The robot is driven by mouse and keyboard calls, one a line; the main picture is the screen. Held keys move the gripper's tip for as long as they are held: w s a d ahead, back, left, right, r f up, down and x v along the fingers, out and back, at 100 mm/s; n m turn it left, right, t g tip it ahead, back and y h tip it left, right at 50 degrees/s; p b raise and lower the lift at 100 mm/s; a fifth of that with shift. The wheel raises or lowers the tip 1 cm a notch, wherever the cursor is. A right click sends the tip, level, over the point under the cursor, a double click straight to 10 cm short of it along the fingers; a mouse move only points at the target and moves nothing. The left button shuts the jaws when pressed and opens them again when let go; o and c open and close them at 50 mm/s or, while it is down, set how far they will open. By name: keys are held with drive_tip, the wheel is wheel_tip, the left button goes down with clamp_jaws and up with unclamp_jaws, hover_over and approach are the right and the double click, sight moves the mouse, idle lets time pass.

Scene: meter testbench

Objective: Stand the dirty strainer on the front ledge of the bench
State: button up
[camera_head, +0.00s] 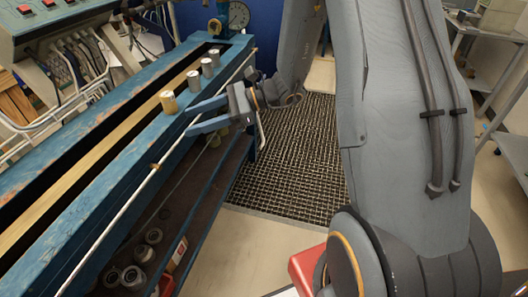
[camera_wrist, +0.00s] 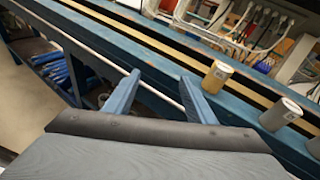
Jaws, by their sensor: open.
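The dirty strainer (camera_head: 169,102), a tan-yellow cylinder, stands upright on the blue front ledge (camera_head: 128,150) of the bench, nearest in a row of strainers. My gripper (camera_head: 188,121) is open with its two blue fingers spread, beside the ledge and just right of the dirty strainer. In the wrist view the dirty strainer (camera_wrist: 217,78) stands beyond and to the right of the right finger, outside the open jaws (camera_wrist: 160,76). Nothing shows between the fingers.
Several grey strainers (camera_head: 194,81) stand farther along the ledge. A thin white pipe (camera_head: 130,203) runs along the bench front. Loose round parts (camera_head: 143,253) lie on the lower shelf. A gauge (camera_head: 238,16) is at the far end. A dark mat (camera_head: 285,150) covers the floor at right.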

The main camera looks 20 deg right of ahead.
drive_tip(key=s+d+f+n+g+h, duration=0.25)
drive_tip(key=s+n+g+h, duration=0.4)
drive_tip(key=s, duration=0.85)
drive_tip(key=s+d+n+t+h, duration=0.4)
drive_tip(key=d+n+h, duration=0.4)
drive_tip(key=d+n, duration=0.3)
drive_tip(key=shift+f+n, duration=0.4)
drive_tip(key=shift+n, duration=0.25)
